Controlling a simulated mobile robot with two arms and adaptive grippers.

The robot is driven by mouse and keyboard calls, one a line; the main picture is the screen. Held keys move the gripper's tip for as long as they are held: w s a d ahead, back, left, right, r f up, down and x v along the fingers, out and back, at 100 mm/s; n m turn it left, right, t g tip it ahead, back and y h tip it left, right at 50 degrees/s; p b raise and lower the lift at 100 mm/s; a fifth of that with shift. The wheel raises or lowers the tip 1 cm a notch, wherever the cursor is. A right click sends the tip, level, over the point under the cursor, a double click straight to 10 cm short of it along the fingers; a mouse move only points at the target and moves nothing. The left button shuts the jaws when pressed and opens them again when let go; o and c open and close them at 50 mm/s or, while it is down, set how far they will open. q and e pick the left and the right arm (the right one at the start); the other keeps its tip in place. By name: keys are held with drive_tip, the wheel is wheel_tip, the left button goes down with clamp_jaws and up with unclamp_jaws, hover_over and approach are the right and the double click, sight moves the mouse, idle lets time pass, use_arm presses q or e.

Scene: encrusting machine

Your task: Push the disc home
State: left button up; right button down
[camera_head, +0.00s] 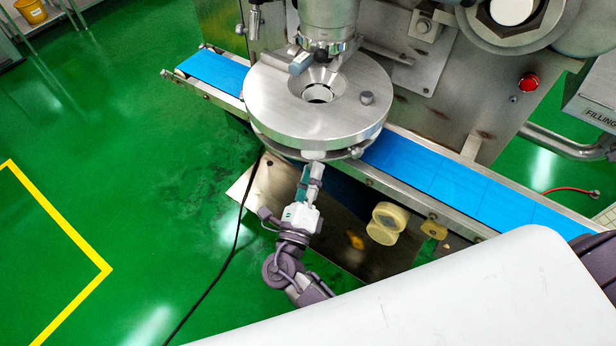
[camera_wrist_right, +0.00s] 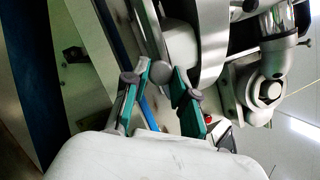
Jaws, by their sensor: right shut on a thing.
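A large round metal disc (camera_head: 270,110) with a funnel-shaped hole in its middle sits over the blue belt, under the machine's metal column. A thinner metal plate edge (camera_head: 285,152) shows beneath its near rim; I cannot tell how far it reaches under. My right gripper (camera_head: 312,168) comes from below in the head view and meets a light tab (camera_head: 313,155) at this near edge. In the right wrist view its teal-padded fingers (camera_wrist_right: 162,78) stand on either side of a grey rounded end (camera_wrist_right: 161,72). The hold itself is partly hidden. My left gripper is not in view.
The blue belt (camera_head: 420,170) runs from upper left to lower right. A red button (camera_head: 528,82) is on the machine's front panel. Below the belt are a pale yellow roller (camera_head: 387,222) and a black cable (camera_head: 235,235). Green floor (camera_head: 130,180) is open at left.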

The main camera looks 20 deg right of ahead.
drive_tip(key=w+d, duration=0.2)
drive_tip(key=shift+d+r, duration=0.1)
drive_tip(key=shift+d, duration=0.25)
drive_tip(key=c, duration=1.2)
unclamp_jaws()
drive_tip(key=shift+c, duration=0.2)
drive_tip(key=o, duration=0.3)
drive_tip(key=shift+w+d, duration=0.1)
drive_tip(key=shift+d, duration=0.05)
drive_tip(key=v, duration=1.2)
